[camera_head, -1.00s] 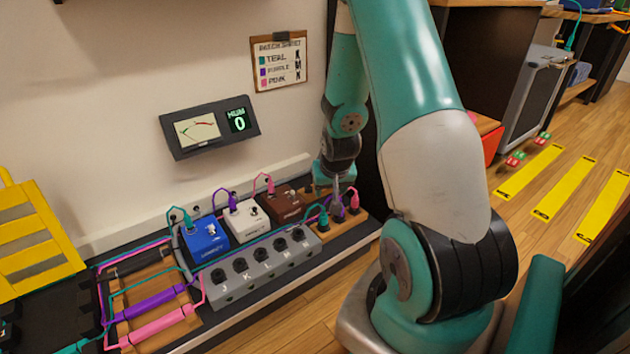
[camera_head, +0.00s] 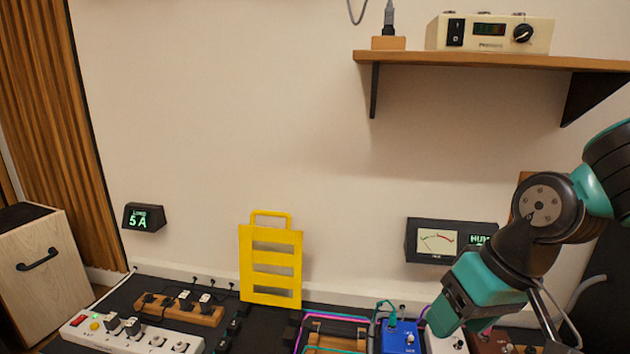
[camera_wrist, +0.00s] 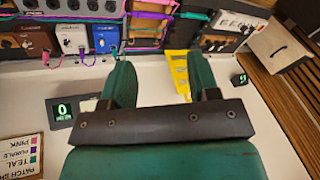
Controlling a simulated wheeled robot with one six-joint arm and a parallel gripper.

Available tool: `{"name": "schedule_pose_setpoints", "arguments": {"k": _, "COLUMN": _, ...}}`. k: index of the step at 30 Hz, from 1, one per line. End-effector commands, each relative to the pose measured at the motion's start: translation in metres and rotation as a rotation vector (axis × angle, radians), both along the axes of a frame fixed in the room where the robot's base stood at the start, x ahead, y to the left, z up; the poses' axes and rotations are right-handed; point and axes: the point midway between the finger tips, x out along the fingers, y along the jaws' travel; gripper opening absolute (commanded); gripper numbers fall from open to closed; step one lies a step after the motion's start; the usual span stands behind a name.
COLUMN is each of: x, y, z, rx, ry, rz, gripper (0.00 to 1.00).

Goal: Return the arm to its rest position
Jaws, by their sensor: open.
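My arm comes in from the right in the head view. My gripper (camera_head: 462,300) hangs in front of the wall meter panel (camera_head: 438,241) and above the pedals, apart from them. In the wrist view my gripper (camera_wrist: 161,70) shows two teal fingers spread apart with nothing held between them. The blue pedal (camera_head: 399,338) and the white pedal (camera_head: 447,343) stand on the bench under it. Parts of the meter panel and the white pedal are hidden behind my arm.
A wall shelf (camera_head: 470,58) with a cream power unit (camera_head: 490,32) juts out above. A yellow slotted panel (camera_head: 271,262) stands at the back of the bench. A power strip (camera_head: 130,338) lies at left, beside a wooden cabinet (camera_head: 45,270).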

Motion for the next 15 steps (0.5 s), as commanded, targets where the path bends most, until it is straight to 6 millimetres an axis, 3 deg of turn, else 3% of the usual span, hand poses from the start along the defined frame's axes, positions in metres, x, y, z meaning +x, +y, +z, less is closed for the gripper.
{"name": "schedule_pose_setpoints", "arguments": {"k": 1, "x": -0.019, "y": 0.017, "z": 0.023, "rx": 0.006, "ry": 0.001, "rz": 0.085, "gripper": 0.55}}
{"name": "schedule_pose_setpoints", "arguments": {"k": 8, "x": -0.108, "y": 0.058, "z": 0.079, "rx": 0.010, "ry": 0.031, "rz": 0.434, "gripper": 0.55}}
{"name": "schedule_pose_setpoints", "arguments": {"k": 15, "x": -0.101, "y": 0.055, "z": 0.143, "rx": 0.010, "ry": 0.040, "rz": 0.408, "gripper": 0.55}}
